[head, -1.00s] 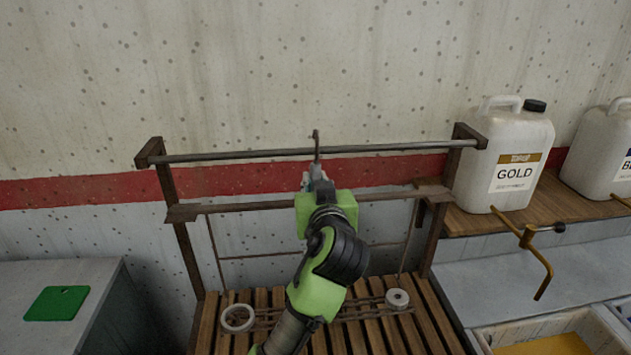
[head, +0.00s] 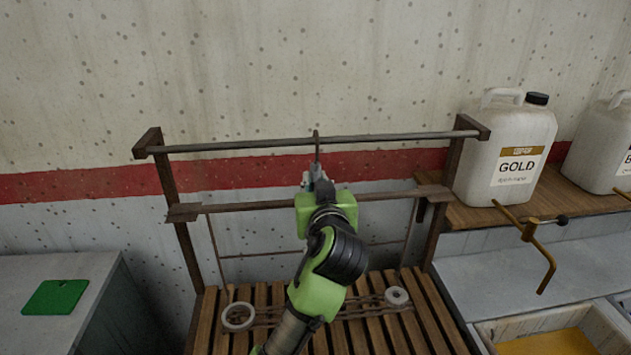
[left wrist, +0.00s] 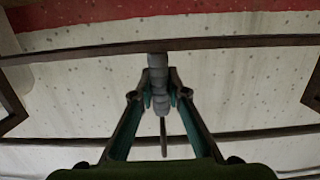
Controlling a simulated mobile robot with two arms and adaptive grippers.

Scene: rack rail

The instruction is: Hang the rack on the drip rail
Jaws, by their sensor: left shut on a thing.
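The drip rail is a grey rod (head: 230,146) between two brown posts. Below it in the head view is a brown crossbar (head: 385,196) with plate-like ends and thin wires hanging down; it seems to be the rack. My left gripper (head: 317,178) is shut on a grey handle, which also shows in the left wrist view (left wrist: 158,82). A thin dark stem runs from the handle and crosses the rail in the picture. Whether stem or rack touches the rail cannot be told. My left arm hides the middle of the rack. My right gripper is not in view.
A slatted wooden surface (head: 420,318) lies below, with two pale rings, left (head: 229,324) and right (head: 397,297), near the thin bars. At right are a GOLD jug (head: 511,145) and a brass bracket (head: 540,258). A green board (head: 55,297) lies at left.

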